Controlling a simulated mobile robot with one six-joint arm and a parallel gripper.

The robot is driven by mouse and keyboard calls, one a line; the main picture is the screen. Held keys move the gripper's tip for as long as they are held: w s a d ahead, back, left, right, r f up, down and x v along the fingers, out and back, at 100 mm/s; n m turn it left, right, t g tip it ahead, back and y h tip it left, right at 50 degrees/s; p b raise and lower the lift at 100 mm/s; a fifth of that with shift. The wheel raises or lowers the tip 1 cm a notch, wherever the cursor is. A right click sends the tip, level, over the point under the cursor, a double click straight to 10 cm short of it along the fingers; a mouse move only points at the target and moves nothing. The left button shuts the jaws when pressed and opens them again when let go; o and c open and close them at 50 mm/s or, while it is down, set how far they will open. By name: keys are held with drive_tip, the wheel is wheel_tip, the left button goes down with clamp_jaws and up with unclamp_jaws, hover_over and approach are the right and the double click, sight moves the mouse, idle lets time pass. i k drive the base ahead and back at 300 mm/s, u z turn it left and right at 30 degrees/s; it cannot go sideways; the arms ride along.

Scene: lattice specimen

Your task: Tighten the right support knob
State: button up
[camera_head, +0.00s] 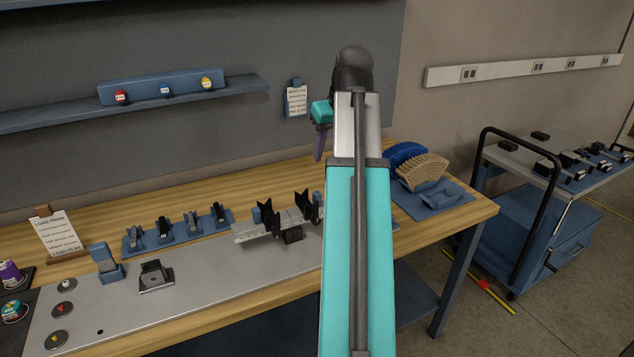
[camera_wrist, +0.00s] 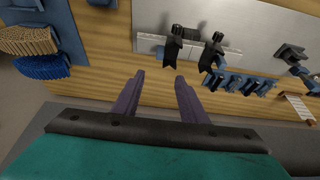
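Two black V-shaped supports stand on a light metal rail (camera_head: 245,232) on the bench. The right support (camera_head: 311,207) is partly hidden by my arm; it also shows in the wrist view (camera_wrist: 171,51), left of the other support (camera_wrist: 208,58). In the head view the left support (camera_head: 267,217) is clear. A small dark round end (camera_wrist: 177,30) on the right support looks like its knob, but the detail is too small to be sure. My gripper (camera_wrist: 160,76) has two purple fingers, apart and empty, above the bench and apart from the supports; it also shows in the head view (camera_head: 319,155).
Blue and tan lattice pieces (camera_head: 421,168) stand in a blue tray (camera_head: 446,200) at the bench's right end. A blue clip rack (camera_head: 178,236) lies behind the grey plate (camera_head: 200,300). A cart (camera_head: 520,155) stands right. A wall shelf (camera_head: 170,105) hangs behind.

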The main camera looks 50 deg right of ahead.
sight(316, 220)
drive_tip(key=z, duration=4)
drive_tip(key=i, duration=0.1)
drive_tip(key=u, duration=2.7)
